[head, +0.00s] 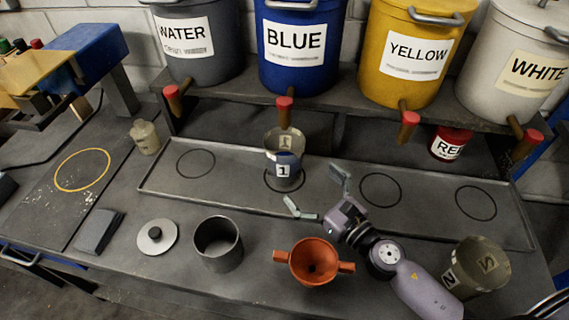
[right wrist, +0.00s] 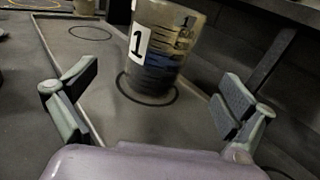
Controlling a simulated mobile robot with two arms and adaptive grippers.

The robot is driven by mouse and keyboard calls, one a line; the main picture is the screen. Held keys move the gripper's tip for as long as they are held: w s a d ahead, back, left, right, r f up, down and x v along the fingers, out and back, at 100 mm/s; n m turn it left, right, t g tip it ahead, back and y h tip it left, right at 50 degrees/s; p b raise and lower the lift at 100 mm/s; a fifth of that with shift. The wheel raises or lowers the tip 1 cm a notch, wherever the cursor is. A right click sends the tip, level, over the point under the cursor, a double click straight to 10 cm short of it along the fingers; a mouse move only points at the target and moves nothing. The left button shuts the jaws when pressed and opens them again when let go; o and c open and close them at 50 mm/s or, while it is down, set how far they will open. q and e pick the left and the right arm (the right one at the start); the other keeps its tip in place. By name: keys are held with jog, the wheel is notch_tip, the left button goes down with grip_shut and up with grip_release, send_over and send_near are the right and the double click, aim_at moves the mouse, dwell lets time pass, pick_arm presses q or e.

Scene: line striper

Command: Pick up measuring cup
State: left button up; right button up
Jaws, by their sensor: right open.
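A clear measuring cup marked 1 (head: 285,148) stands upright on the tray, below the BLUE container's tap, with dark blue liquid in its lower part. It also shows in the right wrist view (right wrist: 172,38), inside a black circle. My right gripper (head: 316,190) is open and empty, to the right of and nearer than the cup, with its fingers spread toward it. In the right wrist view the cup is beyond and between the two open fingers (right wrist: 157,92), not touched. A second measuring cup marked 2 (head: 478,268) is at the lower right. My left gripper is out of view.
The tray (head: 225,202) has a low rim and several marked circles. WATER (head: 200,50), BLUE (head: 300,55), YELLOW (head: 415,50) and WHITE (head: 515,75) containers stand on the shelf above, their red-ended taps overhanging. An orange funnel (head: 313,262) and grey pot (head: 218,245) stand in front.

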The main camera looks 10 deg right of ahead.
aim_at(296, 169)
jog(key=p+x, duration=0.1)
jog(key=x, duration=0.4)
jog(key=shift+w+a+r+p, duration=0.15)
jog(key=shift+w+p, duration=0.2)
jog(key=shift+w+a, duration=0.1)
jog(key=shift+w, duration=0.2)
jog(key=p+x, duration=0.1)
jog(key=x, duration=0.2)
jog(key=shift+w+a+r, duration=0.1)
jog(key=shift+w+a, duration=0.05)
jog(key=shift+w, duration=0.15)
jog(key=shift+w+a, duration=0.2)
jog(key=shift+w, duration=0.2)
jog(key=shift+s, duration=0.1)
jog(key=shift+c, duration=0.6)
jog(key=c, duration=1.5)
jog(key=shift+c, duration=1)
